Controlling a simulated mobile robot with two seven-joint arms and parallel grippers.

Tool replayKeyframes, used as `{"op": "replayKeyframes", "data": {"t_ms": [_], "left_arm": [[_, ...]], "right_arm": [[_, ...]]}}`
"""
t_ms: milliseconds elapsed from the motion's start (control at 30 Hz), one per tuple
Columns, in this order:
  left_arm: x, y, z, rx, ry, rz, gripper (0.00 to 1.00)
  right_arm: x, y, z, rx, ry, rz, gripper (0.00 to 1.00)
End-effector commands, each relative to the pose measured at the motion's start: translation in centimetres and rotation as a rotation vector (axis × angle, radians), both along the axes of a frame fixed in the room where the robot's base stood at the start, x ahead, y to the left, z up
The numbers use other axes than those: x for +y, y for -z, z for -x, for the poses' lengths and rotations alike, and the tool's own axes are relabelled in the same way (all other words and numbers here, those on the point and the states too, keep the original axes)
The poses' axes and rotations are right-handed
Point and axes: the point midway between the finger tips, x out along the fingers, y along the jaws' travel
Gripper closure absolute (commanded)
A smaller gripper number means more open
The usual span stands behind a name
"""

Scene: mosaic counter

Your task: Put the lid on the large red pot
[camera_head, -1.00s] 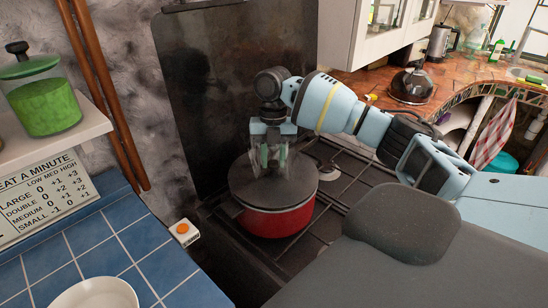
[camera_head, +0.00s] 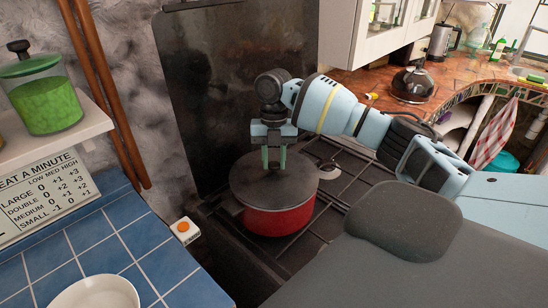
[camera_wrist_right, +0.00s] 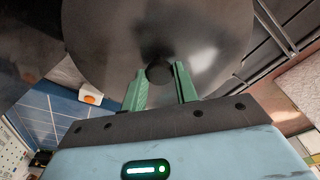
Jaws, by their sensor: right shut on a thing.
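The large red pot (camera_head: 279,222) stands on the stove. The dark grey round lid (camera_head: 245,184) lies flat and level over the pot's top and looks to rest on its rim. My right gripper (camera_head: 274,170) is above the lid's middle, pointing down, shut on the lid's knob. In the right wrist view the dark knob (camera_wrist_right: 159,73) sits between the green fingertips of the gripper (camera_wrist_right: 160,72), with the lid (camera_wrist_right: 115,40) spread beyond it. The far rim of the pot is hidden under the lid. My left gripper is not in view.
The black stove grate (camera_head: 335,190) surrounds the pot. A blue tiled counter (camera_head: 110,235) with a white bowl (camera_head: 95,293) is at left. A small box with an orange button (camera_head: 184,229) is near the pot. A dark kettle (camera_head: 412,85) stands on the far counter.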

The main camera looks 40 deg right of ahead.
Motion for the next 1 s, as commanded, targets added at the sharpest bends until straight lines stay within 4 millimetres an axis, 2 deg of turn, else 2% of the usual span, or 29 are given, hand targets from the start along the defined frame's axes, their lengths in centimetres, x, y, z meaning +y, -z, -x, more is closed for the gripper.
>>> {"op": "replayKeyframes", "data": {"t_ms": [933,967,1000], "left_arm": [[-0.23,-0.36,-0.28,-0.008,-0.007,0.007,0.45],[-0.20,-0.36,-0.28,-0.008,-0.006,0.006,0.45],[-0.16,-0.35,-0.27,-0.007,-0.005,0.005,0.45]], "right_arm": [[0.02,0.13,-0.03,-0.002,0.000,-0.001,1.00],[0.01,0.13,-0.02,-0.002,0.000,-0.001,0.68],[0.01,0.13,-0.02,-0.002,0.000,-0.001,0.63]]}}
